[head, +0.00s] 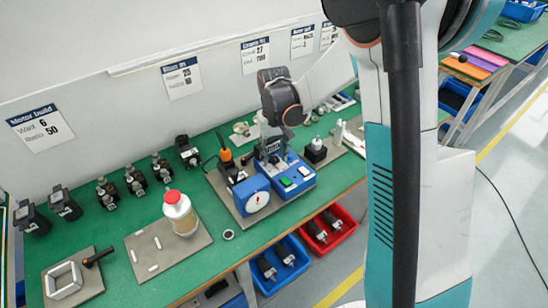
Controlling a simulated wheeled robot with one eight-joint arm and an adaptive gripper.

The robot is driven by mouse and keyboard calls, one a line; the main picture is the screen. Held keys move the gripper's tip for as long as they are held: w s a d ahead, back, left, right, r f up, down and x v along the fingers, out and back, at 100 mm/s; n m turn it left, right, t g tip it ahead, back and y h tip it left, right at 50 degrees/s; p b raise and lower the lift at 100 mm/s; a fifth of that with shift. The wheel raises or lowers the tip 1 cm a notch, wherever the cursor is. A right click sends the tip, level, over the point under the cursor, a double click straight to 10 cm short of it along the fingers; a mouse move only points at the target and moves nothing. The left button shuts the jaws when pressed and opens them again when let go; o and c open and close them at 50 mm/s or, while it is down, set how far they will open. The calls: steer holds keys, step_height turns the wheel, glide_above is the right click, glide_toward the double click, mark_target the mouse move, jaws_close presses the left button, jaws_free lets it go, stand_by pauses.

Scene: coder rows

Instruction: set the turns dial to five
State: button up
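The turns dial (257,201) looks like the round white face on the front of a small blue box at the left of the coil-winding machine (293,171). A small dark mark shows on the face, but its numbers are too small to read. The machine's blue panel has a green and a white button. My arm reaches in from the upper right, and its dark wrist (281,98) is above the back of the machine. My gripper (268,135) is above and behind the dial, apart from it. Its fingers are too small and dark to make out.
A white bottle with a red cap (180,212) stands left of the dial on a grey plate (142,262). An orange-handled tool (226,156) stands behind the dial. Red (328,230) and blue (281,265) bins hang below the green bench's front edge.

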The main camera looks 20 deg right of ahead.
mark_target(274, 159)
step_height(274, 159, up, 9)
stand_by(0.3)
steer(key=shift+r, duration=0.1)
steer(key=s+r+t, duration=0.3)
steer(key=s+r, duration=0.6)
steer(key=s, duration=0.2)
steer(key=s+t, duration=0.4)
steer(key=s, duration=0.8)
steer(key=shift+s+f+n, duration=0.2)
steer(key=shift+s+n, duration=0.1)
steer(key=shift+n, duration=0.1)
steer(key=shift+d, duration=0.1)
